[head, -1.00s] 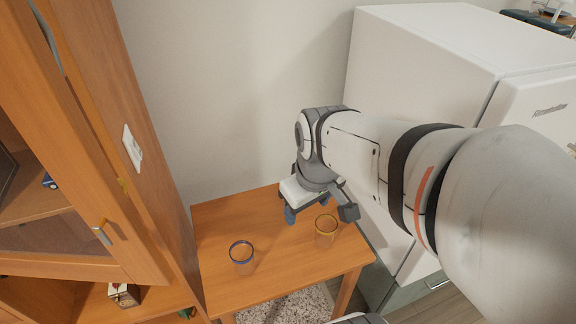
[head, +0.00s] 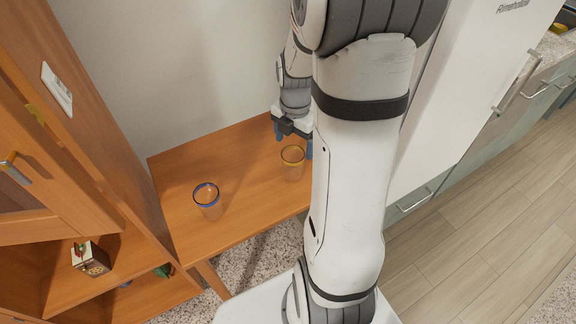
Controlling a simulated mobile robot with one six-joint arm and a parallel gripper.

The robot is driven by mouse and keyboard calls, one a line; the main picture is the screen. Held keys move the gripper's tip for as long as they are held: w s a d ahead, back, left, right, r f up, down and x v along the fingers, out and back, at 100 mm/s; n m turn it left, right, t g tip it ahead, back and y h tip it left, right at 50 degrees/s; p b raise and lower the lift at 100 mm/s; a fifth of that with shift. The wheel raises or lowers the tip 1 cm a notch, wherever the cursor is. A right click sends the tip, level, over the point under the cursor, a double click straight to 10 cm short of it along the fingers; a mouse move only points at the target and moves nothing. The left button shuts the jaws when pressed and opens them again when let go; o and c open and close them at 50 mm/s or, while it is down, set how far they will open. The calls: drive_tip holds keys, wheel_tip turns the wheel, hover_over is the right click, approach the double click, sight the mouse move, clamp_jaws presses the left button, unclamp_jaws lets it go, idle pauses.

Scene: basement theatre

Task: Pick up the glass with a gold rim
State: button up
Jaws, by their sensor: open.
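The glass with a gold rim (head: 292,163) stands upright near the right part of the small wooden table (head: 240,150), close beside my arm. A second glass with a blue rim (head: 208,201) stands to its left and nearer the front edge. My gripper (head: 294,144) is open, with blue fingertips pointing down, just behind and above the gold-rimmed glass. One finger shows on each side of that glass's far edge. Whether a finger touches the glass, I cannot tell. The gripper's right side is partly hidden by my arm.
A wooden cabinet (head: 100,130) with an open door stands left of the table, with a small box (head: 90,258) on its lower shelf. A white fridge (head: 455,100) stands to the right. Wooden floor (head: 455,240) lies free at the lower right.

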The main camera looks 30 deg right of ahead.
sight(293, 156)
drive_tip(key=f, duration=0.7)
drive_tip(key=shift+w, duration=0.4)
drive_tip(key=shift+c, duration=0.3)
drive_tip(key=c, duration=1.1)
drive_tip(key=shift+r, duration=0.1)
